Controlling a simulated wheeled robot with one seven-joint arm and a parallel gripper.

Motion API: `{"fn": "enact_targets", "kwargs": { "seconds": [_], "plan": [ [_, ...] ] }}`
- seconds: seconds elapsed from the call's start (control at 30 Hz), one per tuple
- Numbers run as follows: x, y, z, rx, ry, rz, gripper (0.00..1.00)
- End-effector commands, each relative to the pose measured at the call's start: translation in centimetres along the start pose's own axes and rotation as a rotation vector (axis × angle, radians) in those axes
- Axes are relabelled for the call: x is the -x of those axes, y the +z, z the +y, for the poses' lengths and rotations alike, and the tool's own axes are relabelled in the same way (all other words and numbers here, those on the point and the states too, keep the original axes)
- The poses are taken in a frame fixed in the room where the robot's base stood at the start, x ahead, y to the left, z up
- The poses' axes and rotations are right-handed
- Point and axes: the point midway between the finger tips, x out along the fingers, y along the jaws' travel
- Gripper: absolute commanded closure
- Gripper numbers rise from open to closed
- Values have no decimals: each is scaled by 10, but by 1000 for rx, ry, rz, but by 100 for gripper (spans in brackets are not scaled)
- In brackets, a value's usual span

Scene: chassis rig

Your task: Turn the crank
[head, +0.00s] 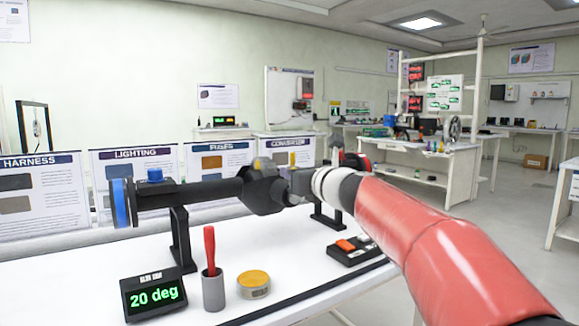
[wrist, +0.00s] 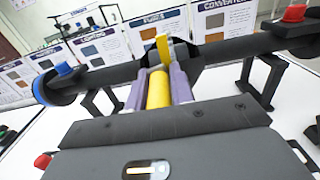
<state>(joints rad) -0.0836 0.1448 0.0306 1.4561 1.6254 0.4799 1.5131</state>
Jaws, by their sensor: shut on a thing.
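A dark horizontal shaft (head: 205,192) rests on black stands above the white bench. The crank's yellow cylindrical handle (wrist: 158,92) sticks out from the dark hub in the middle of this shaft. My gripper (wrist: 159,80) has a grey-purple finger on each side of the handle and is shut on it. A yellow tab (wrist: 163,48) stands on the hub just beyond the fingertips. In the head view, my gripper reaches the hub from the right, and the fingers and gripped handle are mostly hidden. A small display (head: 155,293) reads "20 deg".
A blue knob (head: 155,174) and blue disc (head: 121,203) are at the shaft's left end; a red knob (wrist: 293,13) is at the right. A red-handled tool in a grey cup (head: 213,290), a yellow tin (head: 254,285) and a button box (head: 350,252) stand in front.

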Motion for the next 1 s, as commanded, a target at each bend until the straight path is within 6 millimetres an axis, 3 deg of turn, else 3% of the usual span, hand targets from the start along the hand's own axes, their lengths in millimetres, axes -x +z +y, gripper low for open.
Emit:
{"fn": "enact_targets", "kwargs": {
  "seconds": [0.4,0.97,1.0],
  "plan": [
    [-1,0,-9,-194,7,5,100],
    [-1,-2,-10,-219,9,5,100],
    [-1,-2,-10,-219,9,5,72]
  ]
}}
